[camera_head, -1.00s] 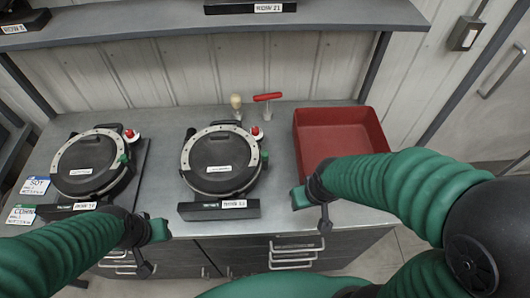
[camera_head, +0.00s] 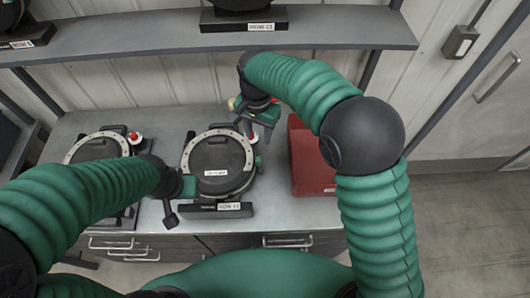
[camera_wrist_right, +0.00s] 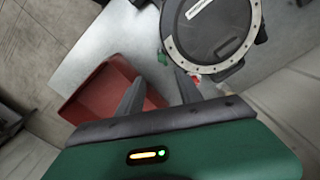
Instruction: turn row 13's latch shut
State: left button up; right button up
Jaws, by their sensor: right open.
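The middle seed meter (camera_head: 217,165) is a round black housing with a pale bolted ring, standing on the bench. Its front plate label (camera_head: 229,207) is too blurred to read surely. A small green latch part (camera_head: 258,161) sits at its right rim; it also shows in the right wrist view (camera_wrist_right: 162,57). My right gripper (camera_head: 254,128) is open and empty above the meter's back right edge. In the right wrist view its fingers (camera_wrist_right: 160,94) are apart, with a red knob (camera_wrist_right: 196,82) partly hidden by one finger. My left gripper (camera_head: 180,200) hangs at the meter's left front.
A red tray (camera_head: 311,165) stands right of the meter; it also shows in the right wrist view (camera_wrist_right: 88,87). Another meter (camera_head: 97,146) stands at left, partly behind my left arm. A shelf (camera_head: 150,48) with more meters runs above the bench.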

jog(key=p, duration=0.2)
send_over(257, 159)
jog(key=f, duration=0.6)
jog(key=shift+s+a+f, duration=0.2)
jog(key=shift+s+f, duration=0.1)
jog(key=shift+f, duration=0.1)
jog(key=f, duration=0.2)
jog(key=f+p, duration=0.1)
jog(key=f, duration=0.1)
jog(key=d+f, duration=0.1)
jog(key=f, duration=0.2)
jog(key=shift+w+p, duration=0.35)
jog(key=shift+s+d+f, duration=0.2)
jog(key=shift+f, duration=0.2)
jog(key=shift+a, duration=0.2)
jog(key=shift+w+a+f, duration=0.1)
jog(key=shift+a, duration=0.2)
jog(key=c, duration=0.9)
pick_arm(q)
jog(key=r, duration=0.3)
jog(key=shift+w+a+r, duration=0.15)
jog(key=shift+a+r, duration=0.25)
pick_arm(e)
jog(key=shift+d, duration=0.2)
grip_shut()
